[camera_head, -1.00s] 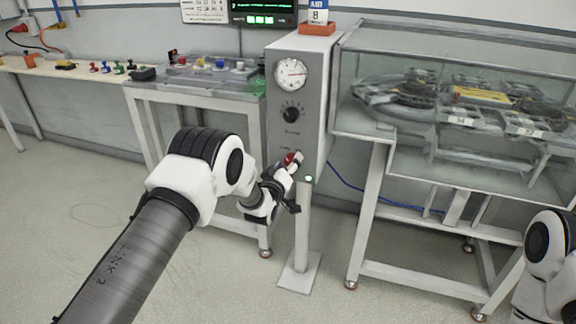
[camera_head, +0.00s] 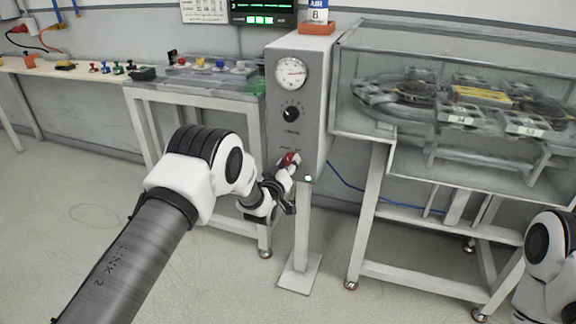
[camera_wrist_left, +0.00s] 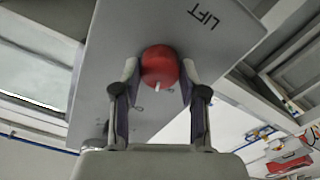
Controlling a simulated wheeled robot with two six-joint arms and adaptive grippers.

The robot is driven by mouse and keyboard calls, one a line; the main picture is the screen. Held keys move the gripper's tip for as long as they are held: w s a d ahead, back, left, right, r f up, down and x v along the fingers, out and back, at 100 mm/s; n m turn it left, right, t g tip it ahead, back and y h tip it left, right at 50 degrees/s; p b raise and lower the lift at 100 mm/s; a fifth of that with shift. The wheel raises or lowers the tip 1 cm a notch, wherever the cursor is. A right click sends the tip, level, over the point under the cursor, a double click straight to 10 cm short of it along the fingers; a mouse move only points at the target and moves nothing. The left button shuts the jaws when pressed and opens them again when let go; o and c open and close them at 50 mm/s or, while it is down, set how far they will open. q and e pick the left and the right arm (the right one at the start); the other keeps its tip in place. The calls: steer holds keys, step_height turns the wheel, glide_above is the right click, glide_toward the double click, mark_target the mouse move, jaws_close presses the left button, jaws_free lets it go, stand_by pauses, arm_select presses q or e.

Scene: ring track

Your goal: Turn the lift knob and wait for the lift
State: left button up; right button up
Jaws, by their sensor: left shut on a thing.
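The red lift knob (camera_wrist_left: 160,68) sits on the face of a grey panel (camera_wrist_left: 110,45) marked LIFT. My left gripper (camera_wrist_left: 160,85) is shut on the knob, with one finger on each side of it in the left wrist view. A white mark on the knob points down and slightly right there. In the head view the knob (camera_head: 289,158) is low on the grey control box (camera_head: 312,90), partly hidden by my left gripper (camera_head: 285,167). A green light (camera_head: 308,178) glows at the box's lower edge. My right gripper is out of view.
The box bears a round gauge (camera_head: 290,73) and a black dial (camera_head: 291,113). A glass-sided ring track case (camera_head: 372,142) stands to the right. A small table (camera_head: 150,90) with coloured parts stands to the left. The floor in front is clear.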

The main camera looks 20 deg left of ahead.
arm_select(q)
steer(key=m+b, duration=0.1)
steer(key=m, duration=0.4)
steer(key=shift+m+b, duration=0.65)
steer(key=shift+m, duration=1.85)
steer(key=o, duration=1.1)
steer(key=shift+o, duration=0.2)
steer(key=shift+s, duration=0.1)
steer(key=s, duration=1.2)
steer(key=shift+a, duration=0.15)
